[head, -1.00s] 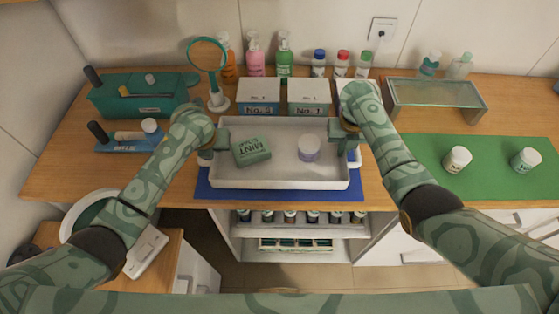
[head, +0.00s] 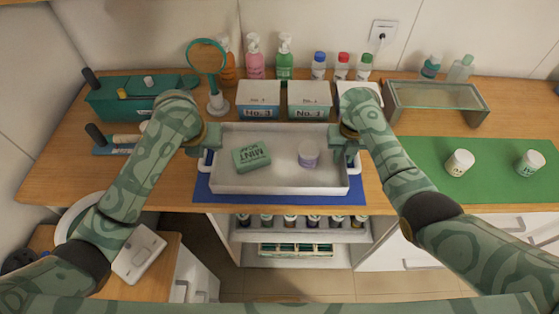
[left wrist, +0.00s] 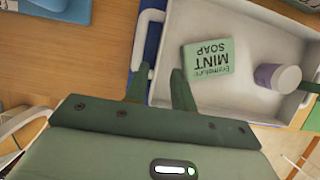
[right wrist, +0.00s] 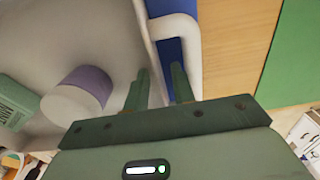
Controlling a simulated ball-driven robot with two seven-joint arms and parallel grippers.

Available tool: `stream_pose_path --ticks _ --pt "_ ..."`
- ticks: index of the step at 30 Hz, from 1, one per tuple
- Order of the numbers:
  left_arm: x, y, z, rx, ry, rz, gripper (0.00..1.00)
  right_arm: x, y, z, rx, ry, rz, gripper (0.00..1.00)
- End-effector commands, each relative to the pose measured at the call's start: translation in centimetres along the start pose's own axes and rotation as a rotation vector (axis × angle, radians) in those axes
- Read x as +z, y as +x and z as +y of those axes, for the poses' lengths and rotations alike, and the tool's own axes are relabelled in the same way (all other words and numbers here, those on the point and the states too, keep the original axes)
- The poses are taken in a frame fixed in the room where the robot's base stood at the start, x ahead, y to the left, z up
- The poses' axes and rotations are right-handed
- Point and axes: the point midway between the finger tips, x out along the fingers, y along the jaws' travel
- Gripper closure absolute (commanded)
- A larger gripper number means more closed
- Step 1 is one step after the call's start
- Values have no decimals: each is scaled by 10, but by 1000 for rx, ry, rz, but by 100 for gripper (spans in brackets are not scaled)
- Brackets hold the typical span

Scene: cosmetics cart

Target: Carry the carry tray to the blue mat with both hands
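The carry tray (head: 232,185), a pale shallow tray with white side handles, rests on the blue mat (head: 280,199). Mat shows at its front and sides. Inside, a green mint soap box (head: 251,157) lies at left and a white jar with a purple band (head: 308,154) stands at right. My left gripper (left wrist: 158,80) is open at the tray's left handle (left wrist: 143,38), fingers apart and empty. My right gripper (right wrist: 159,88) is open at the right handle (right wrist: 190,45), fingers apart and empty. Both sit over the tray's side rims; exact finger contact is unclear.
Two boxes (head: 258,98) and a round mirror (head: 206,55) stand behind the tray. A glass-topped stand (head: 436,100) and a green mat (head: 480,185) with two white jars are at right. A teal organizer (head: 140,97) is at left. A shelf with bottles is below.

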Motion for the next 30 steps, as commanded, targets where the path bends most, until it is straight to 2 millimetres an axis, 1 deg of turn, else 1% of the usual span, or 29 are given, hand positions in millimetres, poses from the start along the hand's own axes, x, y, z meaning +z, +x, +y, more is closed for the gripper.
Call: stream_pose_path --ticks 1,3,8,11,18,21,25,30 --pt "0 -9 0 1 2 -4 75 0 0 0 0 0 0 75" --pt "1 -19 0 0 0 -2 75 0 0 0 0 0 0 75" --pt "0 -31 0 1 0 -2 75 0 -4 0 2 0 -1 75" --pt "0 -32 0 1 0 -1 75 1 -18 1 4 0 -3 75" --pt "0 -31 0 1 0 -1 75 1 -74 2 4 -1 -3 75" --pt "0 -31 0 1 0 -1 75 1 -95 1 4 -1 -5 75" --pt "0 -31 0 1 0 -1 75 1 -112 1 4 0 0 75" --pt "0 -31 0 1 0 0 75 0 -120 0 1 1 0 75"
